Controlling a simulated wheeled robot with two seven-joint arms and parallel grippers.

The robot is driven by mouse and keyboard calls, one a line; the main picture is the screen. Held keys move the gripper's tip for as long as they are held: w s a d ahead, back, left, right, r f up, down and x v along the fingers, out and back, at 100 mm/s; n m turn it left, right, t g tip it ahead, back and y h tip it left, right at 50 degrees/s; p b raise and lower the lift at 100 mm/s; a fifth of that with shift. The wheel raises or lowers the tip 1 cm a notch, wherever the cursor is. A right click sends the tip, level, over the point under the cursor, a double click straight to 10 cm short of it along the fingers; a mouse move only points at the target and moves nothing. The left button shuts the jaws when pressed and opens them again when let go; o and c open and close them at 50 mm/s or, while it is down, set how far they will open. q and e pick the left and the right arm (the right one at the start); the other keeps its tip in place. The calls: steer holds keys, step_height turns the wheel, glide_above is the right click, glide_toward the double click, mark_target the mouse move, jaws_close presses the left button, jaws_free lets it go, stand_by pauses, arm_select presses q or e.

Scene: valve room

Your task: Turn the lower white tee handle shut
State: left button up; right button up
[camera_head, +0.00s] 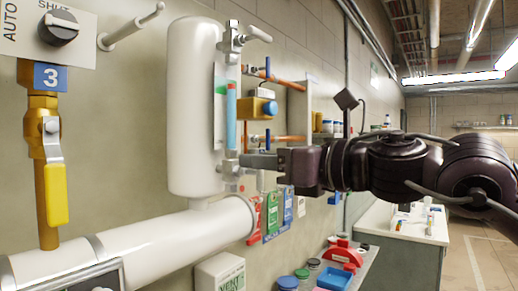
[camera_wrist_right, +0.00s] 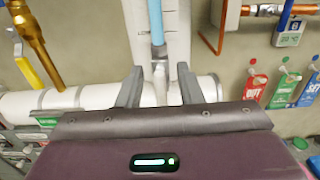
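The white vertical vessel (camera_head: 195,105) has a sight gauge with a blue column (camera_head: 231,115) on its right side. The upper white tee handle (camera_head: 258,34) sticks out at the top of the gauge. The lower white valve (camera_head: 231,168) is at the gauge's bottom; its tee handle is mostly hidden behind my right gripper in the head view. My right gripper (camera_head: 252,161) reaches in from the right, at the lower valve. In the right wrist view its fingers (camera_wrist_right: 160,80) stand apart, with a narrow white part between them; contact cannot be told. My left gripper is not in view.
A yellow lever (camera_head: 56,194) hangs on a brass pipe at the left. A white horizontal pipe (camera_head: 160,240) runs below the vessel. Coloured tags (camera_head: 271,213) hang at the right of the vessel. A bench with jars and a blue tray (camera_head: 334,278) is below.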

steer(key=shift+w+a, duration=0.25)
steer(key=shift+a, duration=0.15)
steer(key=shift+c, duration=0.3)
jaws_close()
steer(key=shift+m, duration=0.3)
steer(key=m, duration=0.5)
steer(key=w+d+f+m+b, duration=0.1)
steer(key=m, duration=0.5)
steer(key=f+m, duration=0.1)
steer(key=m, duration=0.5)
steer(key=shift+w+d, duration=0.15)
steer(key=shift+w, duration=0.2)
steer(key=shift+m, duration=0.3)
